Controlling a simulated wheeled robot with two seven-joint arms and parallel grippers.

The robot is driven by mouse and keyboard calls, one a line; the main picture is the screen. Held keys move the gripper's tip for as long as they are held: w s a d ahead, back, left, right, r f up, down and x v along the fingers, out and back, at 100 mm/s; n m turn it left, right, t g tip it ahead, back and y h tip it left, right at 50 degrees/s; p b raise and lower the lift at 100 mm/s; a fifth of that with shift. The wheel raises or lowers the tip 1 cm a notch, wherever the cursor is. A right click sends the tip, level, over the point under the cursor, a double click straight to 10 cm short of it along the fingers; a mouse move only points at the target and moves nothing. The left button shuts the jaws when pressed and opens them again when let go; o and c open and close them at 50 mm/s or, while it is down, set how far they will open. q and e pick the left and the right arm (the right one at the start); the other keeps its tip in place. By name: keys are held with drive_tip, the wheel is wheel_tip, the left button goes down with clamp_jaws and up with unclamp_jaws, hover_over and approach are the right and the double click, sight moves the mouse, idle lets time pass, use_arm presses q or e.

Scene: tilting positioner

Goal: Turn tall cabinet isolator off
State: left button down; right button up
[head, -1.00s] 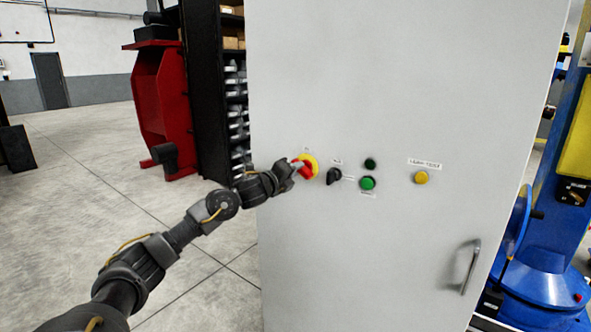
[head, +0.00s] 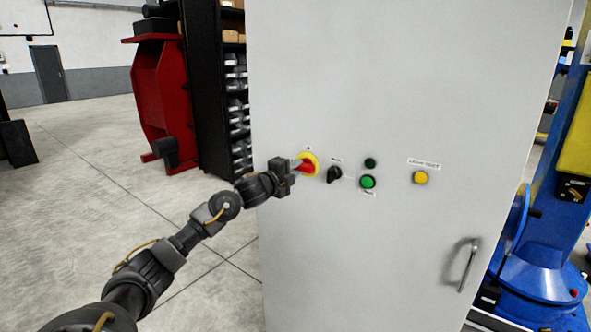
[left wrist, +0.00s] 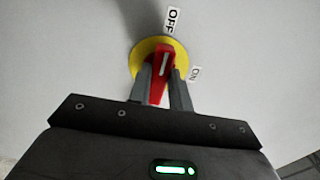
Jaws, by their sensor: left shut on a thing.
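The isolator is a red handle (head: 307,168) on a yellow disc (head: 314,159), on the front of the tall grey cabinet (head: 400,80). My left gripper (head: 298,166) is at the handle, coming from the left. In the left wrist view the two grey fingers (left wrist: 163,90) are shut on the red handle (left wrist: 162,62), one on each side. The yellow disc (left wrist: 140,50) shows behind it. The handle's white line points up, roughly toward the OFF label (left wrist: 172,20). The ON label (left wrist: 195,73) is to the right. My right gripper is out of view.
Right of the isolator are a black selector knob (head: 334,175), a green button (head: 368,182), a dark green one (head: 370,163) and a yellow button (head: 421,178). The cabinet's door handle (head: 468,266) is lower right. Open floor (head: 70,200) lies left.

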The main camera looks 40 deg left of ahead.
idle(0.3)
use_arm(q)
drive_tip(key=c, duration=1.3)
unclamp_jaws()
drive_tip(key=shift+s+f, duration=0.15)
drive_tip(key=shift+s, duration=0.2)
drive_tip(key=shift+s+b, duration=1.65)
drive_tip(key=shift+s, duration=3.4)
